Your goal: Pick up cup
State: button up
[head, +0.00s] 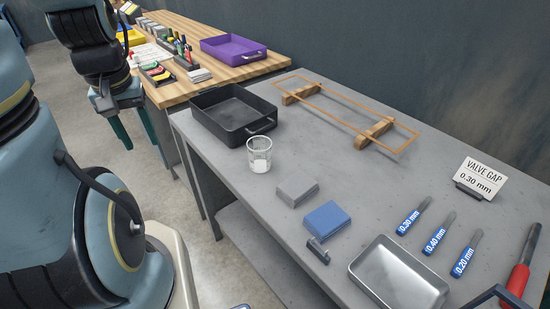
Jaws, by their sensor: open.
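A clear cup (259,155) stands upright on the grey table, near its left edge and just in front of the black tray. Something whitish shows in its bottom. My gripper (136,142) hangs at the upper left with its two green fingers apart, pointing down. It is empty, left of the table and well away from the cup. Nothing hides the cup.
The black tray (196,98) is close behind the cup. A grey block (297,194), a blue block (326,218) and a metal tray (364,272) lie in front. Several blue-handled gauges lie right. A wooden frame (375,131) stands behind. Clear tabletop lies right of the cup.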

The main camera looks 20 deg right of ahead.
aim_at(259, 148)
jog(key=i+j+z, duration=0.1)
jog(key=z, duration=0.3)
jog(key=j+z, duration=0.1)
jog(key=z, duration=0.3)
jog(key=i+j+z, duration=0.1)
jog(key=z, duration=0.3)
jog(key=j+z, duration=0.2)
jog(key=z, duration=0.2)
jog(key=j+z, duration=0.5)
jog(key=j, duration=1.4)
jog(key=i+j, duration=0.15)
jog(key=j, duration=0.2)
